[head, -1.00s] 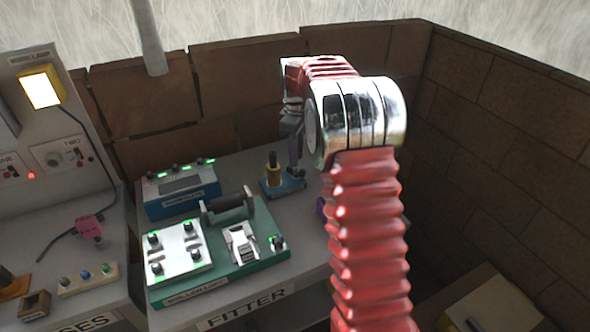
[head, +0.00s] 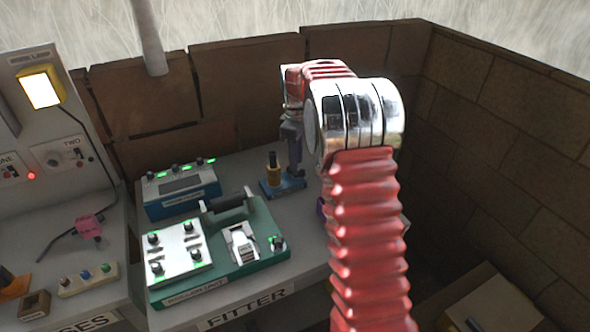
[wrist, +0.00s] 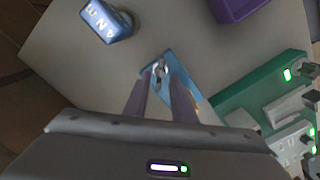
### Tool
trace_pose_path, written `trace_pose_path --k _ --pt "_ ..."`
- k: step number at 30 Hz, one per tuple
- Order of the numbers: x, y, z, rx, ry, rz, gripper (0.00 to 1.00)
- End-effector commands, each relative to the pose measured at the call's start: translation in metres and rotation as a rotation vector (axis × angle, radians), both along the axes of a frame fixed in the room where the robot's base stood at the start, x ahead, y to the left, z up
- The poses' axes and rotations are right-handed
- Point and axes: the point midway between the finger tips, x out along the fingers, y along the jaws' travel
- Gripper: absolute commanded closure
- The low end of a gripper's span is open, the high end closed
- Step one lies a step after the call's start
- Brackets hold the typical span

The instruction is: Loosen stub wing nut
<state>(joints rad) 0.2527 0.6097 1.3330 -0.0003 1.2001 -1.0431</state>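In the head view, a small blue stand (head: 284,188) with an upright brass-coloured post (head: 272,170) and dark top sits on the bench behind the green board. My gripper (head: 296,172) points down just to the right of that post. In the wrist view, a blue diamond-shaped plate carries a small silvery piece, apparently the wing nut (wrist: 160,69). My gripper (wrist: 161,88) has its two fingers apart, pointing at this piece with nothing clearly held between them. Whether the tips touch it cannot be told.
A green board (head: 270,240) with a white switch panel stands front left of the stand. A blue unit (head: 182,195) with green lights is behind it. In the wrist view, a blue lettered block (wrist: 107,22) and a purple object (wrist: 236,8) stand nearby, with bare bench between.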

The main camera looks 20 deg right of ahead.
Motion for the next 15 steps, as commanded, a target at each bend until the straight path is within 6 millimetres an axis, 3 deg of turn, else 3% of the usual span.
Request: trace_pose_path --k 15 --pt "0.000 0.000 -0.019 0.000 0.000 0.000 0.77"
